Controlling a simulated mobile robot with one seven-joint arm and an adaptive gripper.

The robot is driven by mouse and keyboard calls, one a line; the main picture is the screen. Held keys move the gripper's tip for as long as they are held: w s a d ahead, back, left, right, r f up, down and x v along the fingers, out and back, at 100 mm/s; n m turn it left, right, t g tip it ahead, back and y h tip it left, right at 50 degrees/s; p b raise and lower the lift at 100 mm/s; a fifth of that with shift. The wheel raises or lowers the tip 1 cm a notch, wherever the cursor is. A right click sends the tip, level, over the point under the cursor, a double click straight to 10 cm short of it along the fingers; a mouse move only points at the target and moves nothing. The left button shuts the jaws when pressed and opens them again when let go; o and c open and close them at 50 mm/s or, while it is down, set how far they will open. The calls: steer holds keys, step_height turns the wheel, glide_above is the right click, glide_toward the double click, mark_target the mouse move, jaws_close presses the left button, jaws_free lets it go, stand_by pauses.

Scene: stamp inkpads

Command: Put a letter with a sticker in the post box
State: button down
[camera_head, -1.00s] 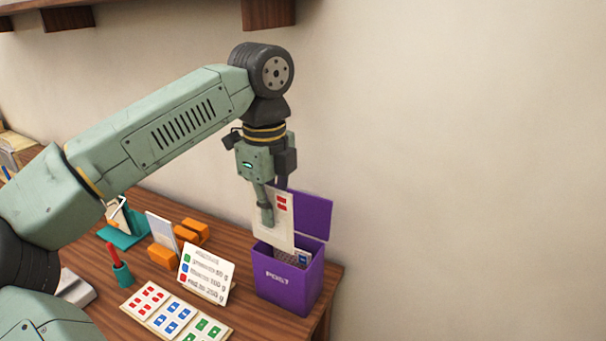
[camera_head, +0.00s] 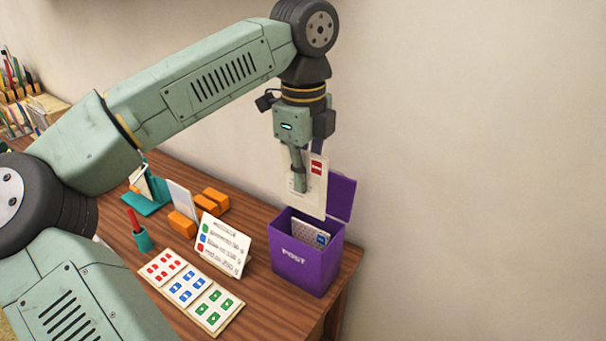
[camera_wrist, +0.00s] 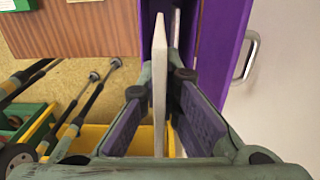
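My gripper (camera_head: 302,170) is shut on a cream letter (camera_head: 312,203) with a red sticker (camera_head: 317,167) near its top. The letter hangs upright over the open purple post box (camera_head: 305,265). Its lower edge is near the opening, in front of the raised lid; I cannot tell whether it dips inside. In the wrist view the letter (camera_wrist: 160,95) shows edge-on between my two fingers, with purple walls beyond. Another letter (camera_head: 309,236) with a blue sticker stands inside the box.
A sign card (camera_head: 224,247) stands left of the box. Sheets of red, blue and green stickers (camera_head: 188,291) lie in front. Orange blocks (camera_head: 211,201), a teal stand (camera_head: 150,203) and a teal cup (camera_head: 142,240) are farther left. A wall rises behind the box.

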mark_target(303, 211)
steer(key=shift+f+b, duration=3.15)
steer(key=shift+f, duration=1)
steer(key=c, duration=1.7)
jaws_free()
steer(key=shift+r, duration=0.2)
steer(key=shift+r+p, duration=2.1)
steer(key=shift+r, duration=0.8)
steer(key=shift+f, duration=0.1)
